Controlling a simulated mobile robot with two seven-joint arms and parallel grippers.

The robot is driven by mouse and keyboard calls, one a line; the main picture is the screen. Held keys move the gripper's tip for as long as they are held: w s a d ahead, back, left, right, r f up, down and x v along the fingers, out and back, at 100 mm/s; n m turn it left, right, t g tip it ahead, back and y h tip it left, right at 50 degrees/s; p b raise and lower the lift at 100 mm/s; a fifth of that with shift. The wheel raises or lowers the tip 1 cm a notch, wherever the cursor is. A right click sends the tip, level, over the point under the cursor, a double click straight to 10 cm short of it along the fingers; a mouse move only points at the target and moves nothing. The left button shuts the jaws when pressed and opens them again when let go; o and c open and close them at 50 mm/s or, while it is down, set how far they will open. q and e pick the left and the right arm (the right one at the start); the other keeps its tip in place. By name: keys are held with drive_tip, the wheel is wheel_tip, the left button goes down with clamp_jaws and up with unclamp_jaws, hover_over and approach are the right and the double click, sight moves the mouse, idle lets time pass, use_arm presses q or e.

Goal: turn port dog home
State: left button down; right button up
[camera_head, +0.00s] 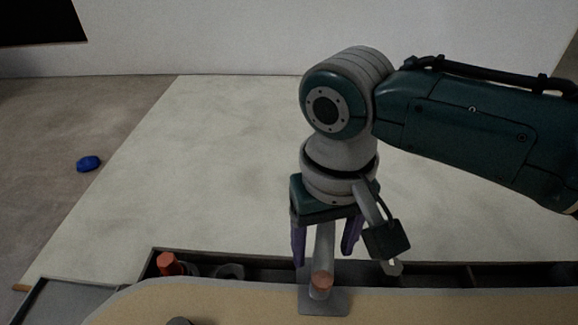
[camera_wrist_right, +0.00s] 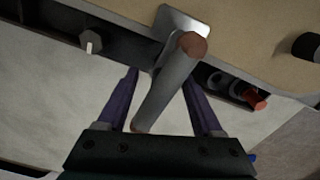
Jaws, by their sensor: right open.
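The dog is a grey lever (camera_head: 324,243) with a brownish-orange end, on a square metal plate (camera_head: 325,303) at the edge of the tan panel. It looks upright or slightly tilted in the head view. My right gripper (camera_head: 323,259) points down over it with purple fingers apart, one on each side of the lever. In the right wrist view the lever (camera_wrist_right: 170,90) runs between the open fingers (camera_wrist_right: 160,80). I cannot tell whether either finger touches it. The plate (camera_wrist_right: 190,20) is partly hidden behind the lever. My left gripper is not in view.
A dark trough (camera_head: 440,275) runs along the panel (camera_head: 230,300). It holds an orange-red capped piece (camera_head: 168,263), grey rings (camera_head: 230,271) and a pale hex-headed piece (camera_head: 392,267). A dark knob (camera_head: 180,321) stands on the panel. A blue object (camera_head: 88,163) lies on the floor.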

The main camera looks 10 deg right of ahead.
use_arm(q)
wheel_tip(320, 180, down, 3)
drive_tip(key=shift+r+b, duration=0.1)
drive_tip(key=shift+b, duration=0.7)
use_arm(e)
wheel_tip(320, 180, down, 3)
drive_tip(key=shift+r, duration=0.1)
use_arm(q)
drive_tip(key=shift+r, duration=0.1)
use_arm(e)
drive_tip(key=shift+c, duration=0.2)
